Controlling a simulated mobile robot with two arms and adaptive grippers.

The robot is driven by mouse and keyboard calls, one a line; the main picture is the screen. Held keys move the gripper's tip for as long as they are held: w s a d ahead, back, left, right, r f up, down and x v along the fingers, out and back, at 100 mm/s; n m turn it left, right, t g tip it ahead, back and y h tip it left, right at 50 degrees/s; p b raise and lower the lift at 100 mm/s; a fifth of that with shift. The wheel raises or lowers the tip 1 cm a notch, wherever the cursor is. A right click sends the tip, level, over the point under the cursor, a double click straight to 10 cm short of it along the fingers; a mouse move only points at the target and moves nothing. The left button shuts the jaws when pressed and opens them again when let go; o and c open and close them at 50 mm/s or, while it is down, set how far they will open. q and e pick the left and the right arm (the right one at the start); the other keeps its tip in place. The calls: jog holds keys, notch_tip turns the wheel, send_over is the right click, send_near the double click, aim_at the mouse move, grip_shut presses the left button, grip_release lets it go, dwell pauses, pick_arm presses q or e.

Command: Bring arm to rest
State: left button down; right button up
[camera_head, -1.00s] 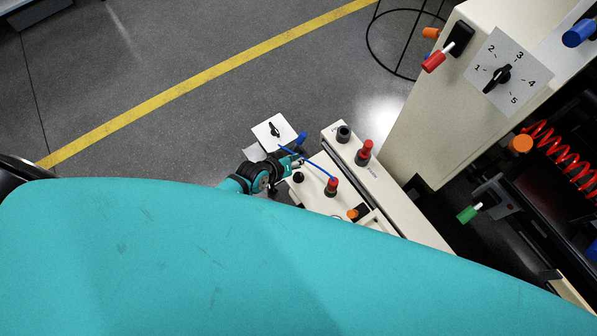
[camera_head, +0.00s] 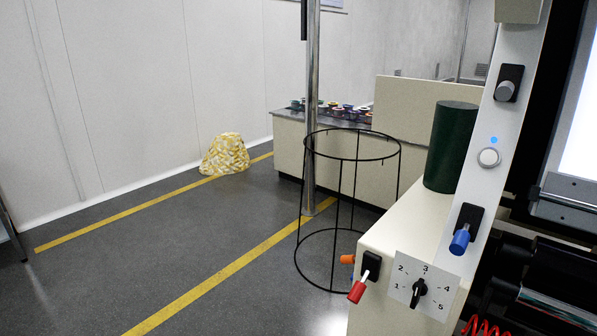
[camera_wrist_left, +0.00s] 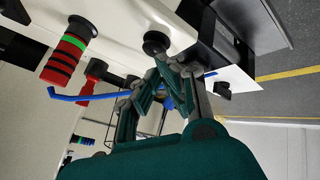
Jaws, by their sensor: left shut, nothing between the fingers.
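My left gripper (camera_wrist_left: 162,78) shows in the left wrist view, with its dark green and grey fingers shut and nothing held between them. A black round knob (camera_wrist_left: 155,42) on a pale panel is close beyond the fingertips. A thin blue cable or rod (camera_wrist_left: 85,97) runs behind the fingers; whether it touches them I cannot tell. A red and black handle with a green band (camera_wrist_left: 68,50) stands out to the left. Neither arm shows in the head view, and my right gripper is in no view.
In the head view a pale machine with a numbered dial plate (camera_head: 423,285) and a red-tipped lever (camera_head: 358,290) fills the right. A black wire stand (camera_head: 335,262) is beside it. A yellow patterned bag (camera_head: 225,154) lies by the wall.

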pick_arm(q)
jog(key=s+a+f+m+g+y, duration=0.1)
jog(key=s+f, duration=0.4)
jog(key=s, duration=0.6)
jog(key=s+a+f+m+g+y, duration=0.1)
jog(key=s+a+f+m+g, duration=0.2)
jog(key=s, duration=0.9)
jog(key=s+a+f+m+g+y, duration=0.1)
jog(key=s+a+f+g, duration=0.1)
jog(key=s+f, duration=0.7)
jog(key=s+a, duration=0.1)
jog(key=s, duration=0.1)
jog(key=shift+s+a+f+m+g, duration=0.15)
jog(key=shift+s+a+m+g, duration=0.15)
jog(key=shift+s+m, duration=0.1)
